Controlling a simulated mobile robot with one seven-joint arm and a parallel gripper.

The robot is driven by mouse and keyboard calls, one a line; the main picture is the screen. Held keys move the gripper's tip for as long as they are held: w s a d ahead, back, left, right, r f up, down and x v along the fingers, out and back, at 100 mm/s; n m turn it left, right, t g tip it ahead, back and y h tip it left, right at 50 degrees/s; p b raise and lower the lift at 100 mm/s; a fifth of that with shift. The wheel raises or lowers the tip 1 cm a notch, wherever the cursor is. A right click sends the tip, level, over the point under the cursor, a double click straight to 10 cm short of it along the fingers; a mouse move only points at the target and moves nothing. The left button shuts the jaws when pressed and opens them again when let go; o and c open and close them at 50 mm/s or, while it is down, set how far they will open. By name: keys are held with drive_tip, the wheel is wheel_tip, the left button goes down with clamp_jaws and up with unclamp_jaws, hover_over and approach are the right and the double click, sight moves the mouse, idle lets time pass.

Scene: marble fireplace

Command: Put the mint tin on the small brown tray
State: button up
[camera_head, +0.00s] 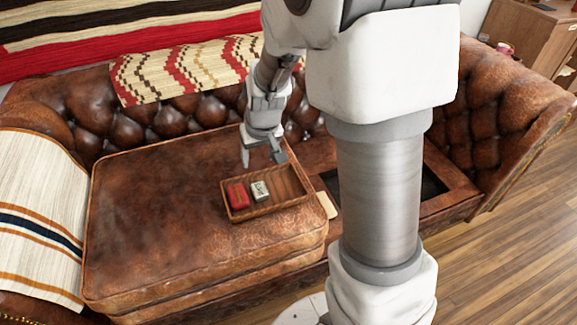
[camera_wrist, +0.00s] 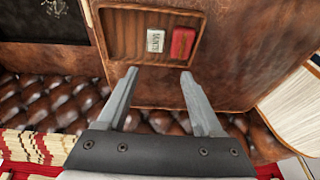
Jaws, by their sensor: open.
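The small brown tray (camera_head: 287,183) lies on the leather sofa cushion, and its slatted floor also shows in the wrist view (camera_wrist: 125,36). The white mint tin (camera_head: 261,191) with dark lettering rests inside the tray, near its middle. It also shows in the wrist view (camera_wrist: 155,41), beyond my fingertips. A red box (camera_head: 238,196) lies in the tray beside the tin, close to one end; it shows in the wrist view too (camera_wrist: 183,43). My gripper (camera_head: 262,163) is open and empty at the tray's back edge, apart from the tin. Its two fingers (camera_wrist: 160,73) point toward the tray.
The broad leather cushion (camera_head: 150,215) is bare left of the tray. A striped throw (camera_head: 40,210) covers the left arm, and a patterned one (camera_head: 185,70) lies over the backrest. A dark open recess (camera_head: 425,182) is at the right, past my column.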

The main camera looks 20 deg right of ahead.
drive_tip(key=s+r+t, duration=0.2)
drive_tip(key=s+r, duration=1.5)
drive_tip(key=s, duration=0.4)
drive_tip(key=shift+s+d, duration=0.25)
drive_tip(key=shift+s, duration=0.05)
drive_tip(key=shift+r, duration=0.1)
wheel_tip(320, 180, up, 20)
drive_tip(key=p, duration=1.9)
drive_tip(key=shift+f+p, duration=0.25)
drive_tip(key=shift+p, duration=0.05)
drive_tip(key=shift+d, duration=0.1)
